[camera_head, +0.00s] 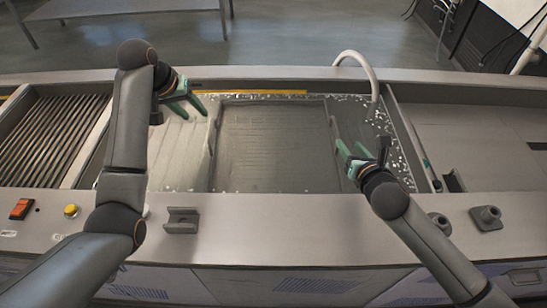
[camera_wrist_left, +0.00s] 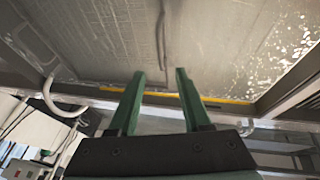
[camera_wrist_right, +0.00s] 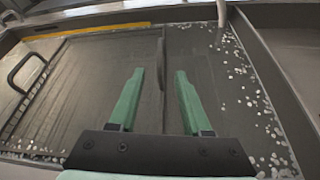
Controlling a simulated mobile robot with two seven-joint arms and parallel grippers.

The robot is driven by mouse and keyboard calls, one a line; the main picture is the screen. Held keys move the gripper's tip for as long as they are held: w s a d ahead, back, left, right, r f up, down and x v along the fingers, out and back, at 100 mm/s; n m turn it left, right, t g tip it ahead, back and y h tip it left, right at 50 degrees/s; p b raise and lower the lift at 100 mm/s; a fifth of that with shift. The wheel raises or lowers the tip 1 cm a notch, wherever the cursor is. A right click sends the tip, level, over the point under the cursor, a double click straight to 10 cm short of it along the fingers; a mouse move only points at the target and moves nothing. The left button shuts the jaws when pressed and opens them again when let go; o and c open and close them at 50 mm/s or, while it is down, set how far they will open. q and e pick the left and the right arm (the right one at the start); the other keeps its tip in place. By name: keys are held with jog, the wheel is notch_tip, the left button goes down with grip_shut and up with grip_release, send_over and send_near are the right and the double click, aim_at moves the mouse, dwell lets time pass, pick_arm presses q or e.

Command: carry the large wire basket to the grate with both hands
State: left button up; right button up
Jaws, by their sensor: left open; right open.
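The large wire basket (camera_head: 272,148) sits low in the middle of the tank, seemingly under the liquid. Its fine mesh also shows in the right wrist view (camera_wrist_right: 85,85). One dark handle (camera_wrist_right: 27,72) stands at its far end there; another handle (camera_wrist_right: 161,62) is seen edge-on beyond my right fingertips. My left gripper (camera_head: 191,106) is open and empty, above the tank left of the basket's far left corner. My right gripper (camera_head: 347,159) is open and empty, just right of the basket's right side. The slatted grate (camera_head: 45,135) is at the far left.
The tank's front ledge (camera_head: 260,225) carries a small bracket (camera_head: 182,220), an orange switch (camera_head: 21,208) and a yellow button (camera_head: 71,211). A pale curved hose (camera_head: 368,70) bends over the back rim. White bubbles float at the tank's right. A flat empty bay (camera_head: 465,145) lies further right.

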aim_at(211, 128)
pick_arm(q)
jog(key=shift+x, duration=6.35)
pick_arm(e)
jog(key=shift+x, duration=6.4)
pick_arm(q)
jog(key=shift+a, duration=0.1)
pick_arm(e)
jog(key=shift+s, duration=0.1)
pick_arm(q)
grip_shut()
pick_arm(e)
grip_shut()
pick_arm(q)
jog(key=shift+w+r, duration=0.1)
jog(key=shift+r, duration=0.2)
pick_arm(e)
jog(key=shift+r, duration=0.3)
